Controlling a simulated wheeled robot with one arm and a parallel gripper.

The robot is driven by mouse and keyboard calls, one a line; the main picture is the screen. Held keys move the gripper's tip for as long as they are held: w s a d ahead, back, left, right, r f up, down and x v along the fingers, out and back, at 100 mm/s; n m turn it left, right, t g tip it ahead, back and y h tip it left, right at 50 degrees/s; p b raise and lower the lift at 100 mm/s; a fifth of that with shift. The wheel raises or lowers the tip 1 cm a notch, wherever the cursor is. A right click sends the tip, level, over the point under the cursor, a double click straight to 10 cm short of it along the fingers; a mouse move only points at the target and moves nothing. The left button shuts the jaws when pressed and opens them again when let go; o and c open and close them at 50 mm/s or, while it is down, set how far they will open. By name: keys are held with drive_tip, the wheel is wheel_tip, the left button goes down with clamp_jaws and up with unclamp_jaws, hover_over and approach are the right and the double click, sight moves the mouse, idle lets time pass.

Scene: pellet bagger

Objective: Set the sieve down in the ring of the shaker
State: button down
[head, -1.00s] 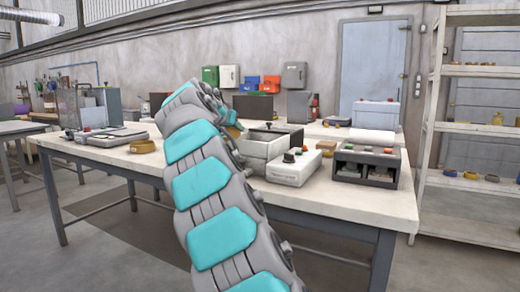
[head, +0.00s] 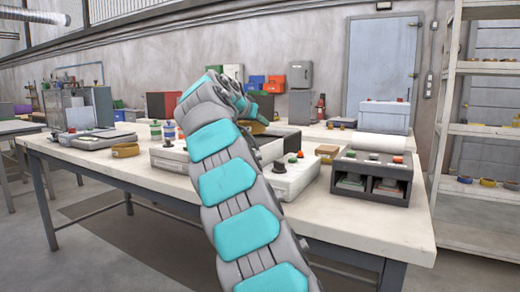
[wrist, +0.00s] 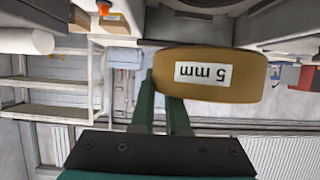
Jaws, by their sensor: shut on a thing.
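A tan round sieve (wrist: 240,88) with a white label reading "5 mm" fills the middle of the wrist view, its label upside down there. My gripper (wrist: 163,84) has green fingers shut on the sieve's side. In the head view my gripper (head: 252,104) is above the far side of the bench, with a bit of the sieve (head: 258,127) showing below it, partly hidden by my arm. A light-grey machine (head: 172,158) with a dark knob stands left of my arm, its right part hidden.
The bench (head: 345,222) also holds a white control box (head: 290,180), a dark two-bay unit (head: 372,180) and a tan ring (head: 125,150). The bench's front left strip is clear. Shelves (head: 480,130) stand right.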

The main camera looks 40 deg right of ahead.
drive_tip(key=shift+f, duration=3.55)
drive_tip(key=c, duration=1.2)
unclamp_jaws()
drive_tip(key=shift+o, duration=0.2)
drive_tip(key=b+v, duration=0.2)
drive_tip(key=v, duration=1)
drive_tip(key=shift+r, duration=0.1)
